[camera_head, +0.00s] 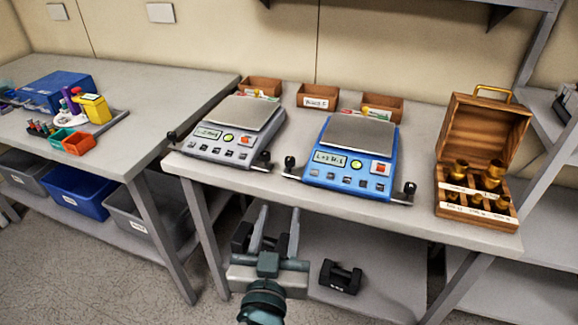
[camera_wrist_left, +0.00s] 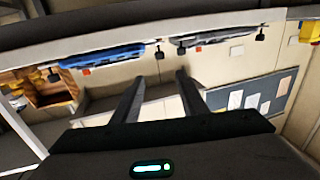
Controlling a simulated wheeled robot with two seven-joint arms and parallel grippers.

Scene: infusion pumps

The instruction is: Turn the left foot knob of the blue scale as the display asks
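The blue scale (camera_head: 318,178) stands on the middle table. Its small display (camera_head: 330,158) seems to read "L+2 R-1", though the text is small. Its left foot knob (camera_head: 291,162) is black and sticks out at the left front corner; the right foot knob (camera_head: 410,188) is at the other corner. My left gripper (camera_head: 279,215) is open and empty, in front of and below the table edge, apart from the knob. The wrist view appears upside down, with the open fingers (camera_wrist_left: 160,82), the blue scale (camera_wrist_left: 100,57) and its left knob (camera_wrist_left: 158,52). My right gripper is not in view.
A grey scale (camera_head: 205,150) stands close at left, its right knob (camera_head: 264,158) near the blue scale's left knob. A wooden weight box (camera_head: 480,218) is at right. Wooden bins (camera_head: 318,96) line the back. Dark weights (camera_head: 341,276) lie on the lower shelf.

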